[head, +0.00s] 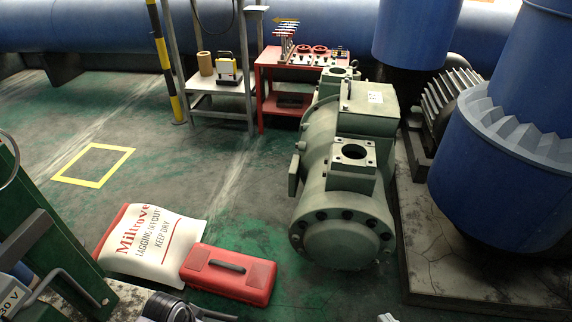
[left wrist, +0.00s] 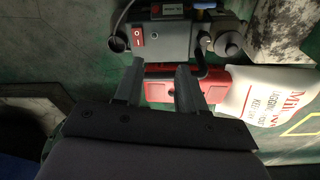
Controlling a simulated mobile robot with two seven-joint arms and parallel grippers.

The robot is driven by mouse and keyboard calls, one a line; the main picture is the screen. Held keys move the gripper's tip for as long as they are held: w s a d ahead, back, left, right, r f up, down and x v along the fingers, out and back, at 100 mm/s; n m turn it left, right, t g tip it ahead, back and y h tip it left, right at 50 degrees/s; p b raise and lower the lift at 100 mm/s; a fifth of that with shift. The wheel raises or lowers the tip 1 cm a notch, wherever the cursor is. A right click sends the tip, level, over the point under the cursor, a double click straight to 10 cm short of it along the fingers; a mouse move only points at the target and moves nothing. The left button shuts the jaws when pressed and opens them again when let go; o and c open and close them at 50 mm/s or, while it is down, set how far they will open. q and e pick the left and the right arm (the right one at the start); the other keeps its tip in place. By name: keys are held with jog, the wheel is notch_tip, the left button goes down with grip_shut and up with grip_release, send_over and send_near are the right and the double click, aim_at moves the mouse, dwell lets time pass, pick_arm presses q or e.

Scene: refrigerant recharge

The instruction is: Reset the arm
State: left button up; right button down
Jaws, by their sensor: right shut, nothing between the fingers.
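My left gripper (left wrist: 160,72) shows in the left wrist view, its two grey fingers apart with nothing seen between them. Beyond its fingertips is a grey machine with a red switch (left wrist: 138,37) and dark fittings; I cannot tell the exact distance. My left gripper cannot be made out in the head view. Only a small pale tip of my right gripper (head: 387,317) shows at the bottom edge of the head view, in front of the green compressor (head: 345,190). It is shut and empty; most of it is out of frame.
A red toolbox (head: 229,275) and a white lagging sack (head: 155,243) lie on the floor. A red cart (head: 262,85) and a grey stand (head: 222,102) are behind. Large blue vessels (head: 500,160) stand at right on a concrete plinth. Floor around the yellow square (head: 93,165) is clear.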

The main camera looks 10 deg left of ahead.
pick_arm(q)
jog(key=s+r+n+t, duration=0.1)
jog(key=s+r, duration=0.4)
jog(key=r, duration=0.5)
jog(key=s+r+n+t, duration=0.1)
jog(key=s+r, duration=0.4)
jog(key=r, duration=0.4)
jog(key=w+d+m+t+h, duration=0.1)
jog(key=w+d+t+h, duration=0.2)
jog(key=w+d+t, duration=0.55)
jog(key=s+a+r+p, duration=0.1)
jog(key=a+r+p, duration=0.1)
jog(key=r+p, duration=0.5)
jog(key=a+r+g+y+p, duration=0.1)
jog(key=a+r+p, duration=0.2)
jog(key=r+p, duration=0.4)
jog(key=p, duration=0.9)
jog(key=shift+s, duration=0.4)
pick_arm(e)
jog(key=s+d+r, duration=0.1)
jog(key=d+r, duration=0.1)
jog(key=r, duration=0.5)
jog(key=s+d+r+g+h, duration=0.1)
jog(key=d+r, duration=0.1)
jog(key=r, duration=0.5)
jog(key=shift+s+d+r+m+h, duration=0.2)
jog(key=shift+s+d+m+h, duration=0.1)
jog(key=shift+s+d+m, duration=0.1)
pick_arm(q)
jog(key=shift+f, duration=0.1)
